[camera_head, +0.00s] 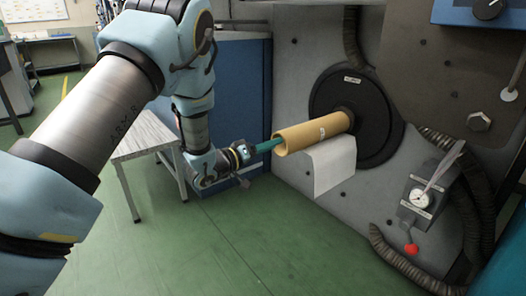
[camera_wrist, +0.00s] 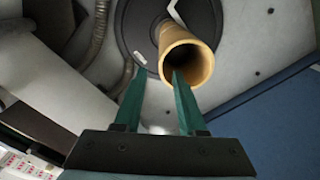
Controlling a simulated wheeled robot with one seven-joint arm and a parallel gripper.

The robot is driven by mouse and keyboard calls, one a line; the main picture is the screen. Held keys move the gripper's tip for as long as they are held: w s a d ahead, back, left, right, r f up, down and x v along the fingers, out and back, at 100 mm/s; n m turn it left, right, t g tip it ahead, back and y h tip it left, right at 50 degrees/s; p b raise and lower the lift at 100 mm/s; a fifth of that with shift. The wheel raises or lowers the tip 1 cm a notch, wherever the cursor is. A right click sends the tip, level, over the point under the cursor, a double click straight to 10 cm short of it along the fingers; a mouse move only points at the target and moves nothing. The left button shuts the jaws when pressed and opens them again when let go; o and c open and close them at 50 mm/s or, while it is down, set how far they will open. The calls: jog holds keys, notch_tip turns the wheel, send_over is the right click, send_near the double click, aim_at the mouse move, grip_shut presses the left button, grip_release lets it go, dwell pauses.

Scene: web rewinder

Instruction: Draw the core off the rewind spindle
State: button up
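The tan cardboard core (camera_head: 315,132) sits on the spindle in front of the round black disc (camera_head: 327,93), its hollow end facing my gripper. A white sheet (camera_head: 330,165) hangs from it. My gripper (camera_head: 272,145) is at the core's near end, with green fingers pointing along it. In the wrist view the fingers (camera_wrist: 158,72) are spread apart. One overlaps the dark bore of the core (camera_wrist: 203,65); the other is left of the core wall. I cannot tell how far the finger is inside, or whether either touches. The spindle is hidden by the core.
A gauge box (camera_head: 419,200) with a red knob (camera_head: 411,249) and ribbed hoses (camera_head: 400,260) are right of the core. A grey-topped table (camera_head: 142,135) stands behind my arm. A blue cabinet (camera_head: 235,100) is beside the machine. The green floor (camera_head: 200,240) below is clear.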

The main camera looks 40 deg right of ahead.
aim_at(289, 137)
jog(key=shift+s+d, duration=0.2)
jog(key=shift+d, duration=3.65)
jog(key=shift+c, duration=0.2)
grip_shut()
jog(key=shift+r, duration=0.3)
